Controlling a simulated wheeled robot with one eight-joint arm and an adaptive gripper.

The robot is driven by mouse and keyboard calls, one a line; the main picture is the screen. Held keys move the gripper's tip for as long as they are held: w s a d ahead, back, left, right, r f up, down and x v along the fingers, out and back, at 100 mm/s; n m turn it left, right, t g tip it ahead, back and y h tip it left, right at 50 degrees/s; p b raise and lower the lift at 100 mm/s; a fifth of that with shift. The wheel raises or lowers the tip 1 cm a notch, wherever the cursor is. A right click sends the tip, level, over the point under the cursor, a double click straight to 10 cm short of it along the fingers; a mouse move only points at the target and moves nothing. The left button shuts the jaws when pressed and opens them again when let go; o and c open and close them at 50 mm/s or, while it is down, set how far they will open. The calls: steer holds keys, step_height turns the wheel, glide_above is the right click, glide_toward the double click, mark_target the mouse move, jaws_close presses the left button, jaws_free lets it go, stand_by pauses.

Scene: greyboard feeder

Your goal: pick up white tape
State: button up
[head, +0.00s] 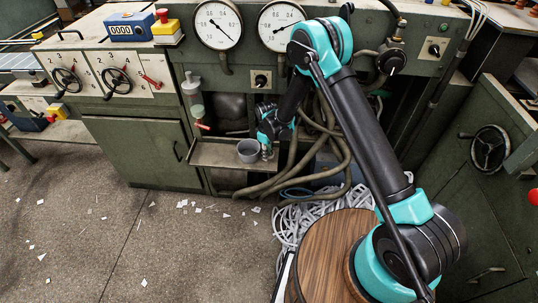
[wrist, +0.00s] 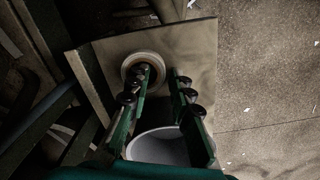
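The white tape (wrist: 127,68) is a pale ring lying on a shelf tray (wrist: 198,48), seen in the wrist view. My gripper (wrist: 164,75) is open, its green fingers reaching down over the tray. The tip of the left finger appears over the ring and covers part of it; the right finger is beside the ring, to its right. I cannot tell whether the finger touches the tape. In the head view my gripper is small and low at the tray (head: 207,158), and I cannot make out the tape there.
A bottle (head: 193,97) hangs above the tray. Thick hoses (head: 322,172) run right of it. Open floor (head: 150,245) lies in front.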

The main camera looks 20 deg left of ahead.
jaws_close()
steer(key=shift+r, duration=0.1)
stand_by(0.3)
